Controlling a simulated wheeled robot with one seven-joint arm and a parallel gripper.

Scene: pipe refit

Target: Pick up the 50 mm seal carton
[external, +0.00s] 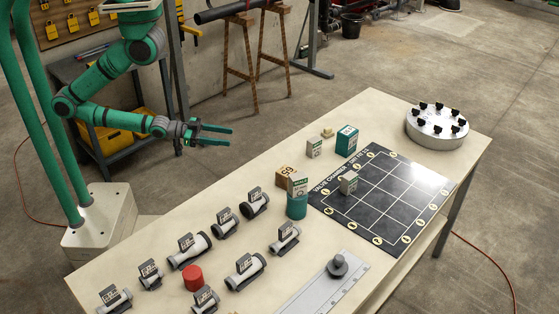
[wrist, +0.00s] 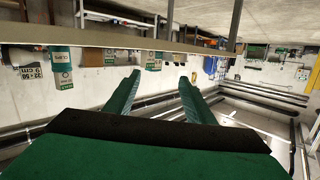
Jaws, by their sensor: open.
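Several small cartons stand on the table (external: 255,225). In the external view there is a brown box (external: 286,177) with a dark number on top, a pale carton (external: 314,149), a teal carton (external: 346,141) and a small grey carton (external: 348,184) on the dark grid mat. Their print is too small to tell which is the 50 mm seal carton. My gripper (external: 228,137) is open and empty, in the air beyond the table's far left edge, apart from all cartons. In the wrist view its two green fingers (wrist: 160,78) are spread with nothing between them.
A teal canister (external: 297,205) stands beside the mat (external: 385,200). Several labelled pipe pieces and a red cylinder (external: 193,278) fill the near left. A round metal flange (external: 437,126) is at the far right. The wrist view shows the table edge (wrist: 200,50) upside down.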

